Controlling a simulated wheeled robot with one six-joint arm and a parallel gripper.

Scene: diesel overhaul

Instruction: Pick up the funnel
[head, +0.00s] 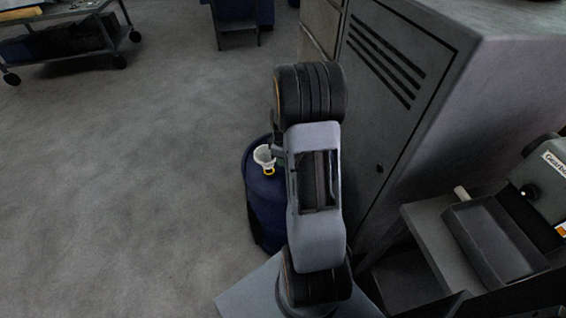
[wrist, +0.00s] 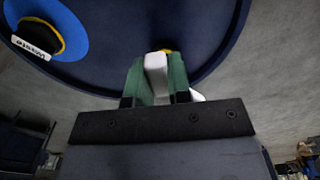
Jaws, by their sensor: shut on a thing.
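The white funnel (head: 264,156) is over the top of a dark blue drum (head: 262,205), left of my arm in the head view. Yellow shows just below the funnel. In the wrist view my gripper (wrist: 156,80) has green finger pads closed on a white part of the funnel (wrist: 157,72). Another bit of white shows to the right of the pads, and a little yellow shows behind them. Most of the funnel is hidden by the fingers in that view. I cannot tell whether it touches the drum.
The drum top (wrist: 130,40) fills much of the wrist view, with a labelled black and yellow cap (wrist: 40,38) at the left. A grey cabinet (head: 400,100) stands close right of my arm. A cart (head: 65,40) is far left. Open floor (head: 120,190) lies left.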

